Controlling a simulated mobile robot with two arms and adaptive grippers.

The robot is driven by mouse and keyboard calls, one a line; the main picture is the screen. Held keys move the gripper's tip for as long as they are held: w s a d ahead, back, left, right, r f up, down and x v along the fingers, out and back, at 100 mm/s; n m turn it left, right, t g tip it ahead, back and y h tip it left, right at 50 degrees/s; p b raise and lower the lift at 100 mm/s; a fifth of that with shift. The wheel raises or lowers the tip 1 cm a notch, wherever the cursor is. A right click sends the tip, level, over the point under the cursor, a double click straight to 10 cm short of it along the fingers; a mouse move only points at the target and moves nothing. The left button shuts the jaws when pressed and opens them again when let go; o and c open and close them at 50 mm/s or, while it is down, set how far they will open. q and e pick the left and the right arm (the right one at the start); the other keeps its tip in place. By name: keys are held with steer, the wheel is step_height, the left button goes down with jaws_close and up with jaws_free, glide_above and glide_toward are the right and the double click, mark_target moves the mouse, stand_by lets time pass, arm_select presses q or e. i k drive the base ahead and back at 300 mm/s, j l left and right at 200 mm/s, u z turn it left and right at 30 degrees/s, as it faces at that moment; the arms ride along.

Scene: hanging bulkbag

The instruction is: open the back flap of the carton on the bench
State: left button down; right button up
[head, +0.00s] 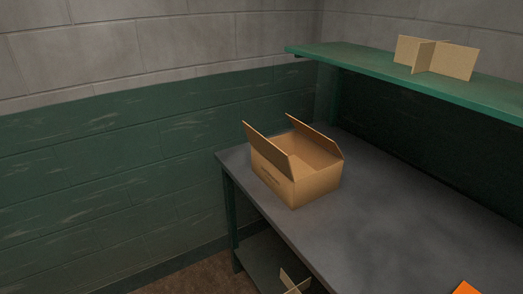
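The carton (316,187) is a brown cardboard box standing upright near the far left end of the bench (380,225). Its top is open and part of the inside shows. One long flap (268,146) stands up along the left side, tilted a little outward. A second long flap (314,136) stands up along the opposite, far right side. No raised flap shows on the two short sides; I cannot tell whether flaps there are folded in or down. Neither of my grippers is in view.
A green shelf (420,78) runs above the bench's rear, carrying a crossed cardboard divider (436,57). Another cardboard piece (293,284) is below the bench. An orange thing (465,288) is cut off at bottom right. The bench top right of the carton is clear.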

mark_target(331, 145)
steer(key=k+l+z, duration=0.15)
steer(key=l+z, duration=0.15)
steer(key=z, duration=0.15)
steer(key=l+z, duration=0.3)
steer(key=z, duration=0.15)
steer(key=k+l+z, duration=0.1)
steer(key=l+z, duration=0.4)
steer(key=j, duration=0.15)
